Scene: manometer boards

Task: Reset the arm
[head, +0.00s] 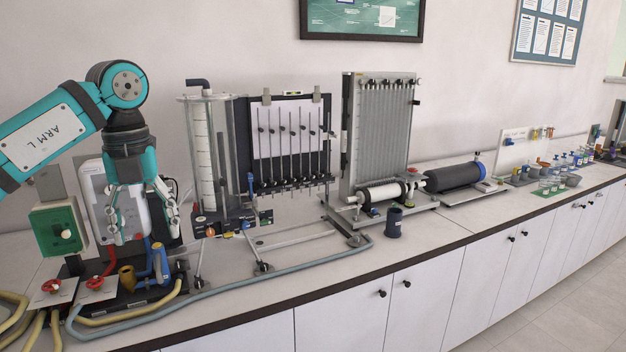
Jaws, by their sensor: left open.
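My left arm comes in from the left in the head view, teal and black with "ARM L" on its white plate. My left gripper (143,222) hangs from it, pointing down, with its fingers spread apart. I see nothing held between the fingers. It is in front of a white box-shaped unit (97,199) and above a dark base with red knobs, a blue valve and a brass-coloured fitting (127,277). I cannot tell whether it touches any of these. My right gripper is not in view.
A manometer board (290,140) with a clear cylinder (204,150) stands right of my gripper. A taller grey tube board (379,135) and a black cylinder (452,176) stand further right. A grey hose (300,262) runs along the counter. The counter's front strip (400,262) is mostly clear.

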